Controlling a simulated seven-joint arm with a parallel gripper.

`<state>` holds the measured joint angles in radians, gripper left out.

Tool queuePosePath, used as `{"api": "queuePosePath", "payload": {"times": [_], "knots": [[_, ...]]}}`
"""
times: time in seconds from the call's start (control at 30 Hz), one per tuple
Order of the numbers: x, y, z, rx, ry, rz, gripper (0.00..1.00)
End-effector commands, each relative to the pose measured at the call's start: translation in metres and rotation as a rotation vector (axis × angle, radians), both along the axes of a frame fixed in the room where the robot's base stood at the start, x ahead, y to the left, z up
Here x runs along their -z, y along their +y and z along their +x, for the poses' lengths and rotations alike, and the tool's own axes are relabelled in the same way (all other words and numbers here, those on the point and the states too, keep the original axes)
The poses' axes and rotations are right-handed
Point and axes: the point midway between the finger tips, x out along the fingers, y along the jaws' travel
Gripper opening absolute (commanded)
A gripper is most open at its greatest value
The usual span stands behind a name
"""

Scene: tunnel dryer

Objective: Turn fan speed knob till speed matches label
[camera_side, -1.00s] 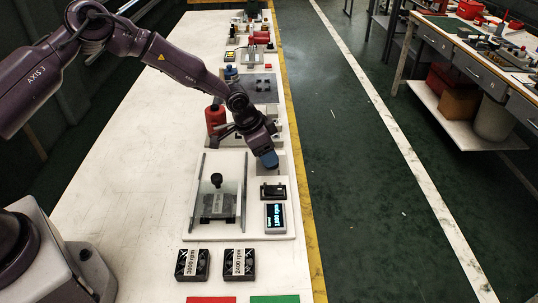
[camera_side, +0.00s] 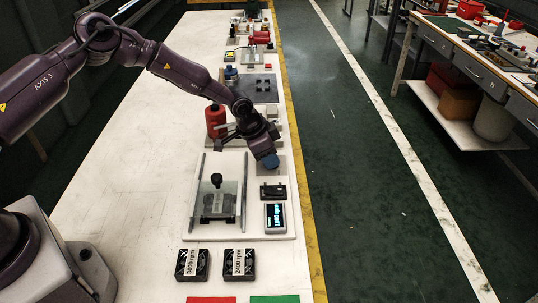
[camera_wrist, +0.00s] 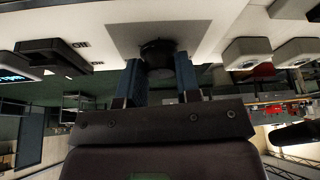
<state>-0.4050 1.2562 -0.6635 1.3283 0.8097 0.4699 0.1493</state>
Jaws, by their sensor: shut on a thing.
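My gripper (camera_side: 268,162) reaches down at the far right of the white test fixture (camera_side: 265,237). In the wrist view its two blue fingers (camera_wrist: 158,78) are shut on a round black knob (camera_wrist: 158,52) on a grey plate (camera_wrist: 125,30). The gripper hides the knob in the side view. A display (camera_side: 275,217) shows lit text with "rpm"; its number is too small to read surely. A labelled fan (camera_side: 217,205) lies under a clear cover with a black handle (camera_side: 216,180); its label is not legible.
Two labelled black fans, one on the left (camera_side: 192,265) and one on the right (camera_side: 239,263), lie in front of the fixture. A black switch box (camera_side: 272,191) sits between display and gripper. A red bottle (camera_side: 215,122) stands behind. Red (camera_side: 211,299) and green (camera_side: 274,299) areas lie at the front.

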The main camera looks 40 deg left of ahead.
Motion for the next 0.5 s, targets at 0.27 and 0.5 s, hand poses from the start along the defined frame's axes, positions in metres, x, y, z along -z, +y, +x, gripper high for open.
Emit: {"api": "queuePosePath", "payload": {"times": [0.27, 0.5], "knots": [[-0.0005, 0.0006, 0.0004, 0.071, -0.001, -0.002, 0.07], [-0.0006, 0.0006, 0.0004, 0.069, -0.001, -0.002, 0.43]]}}
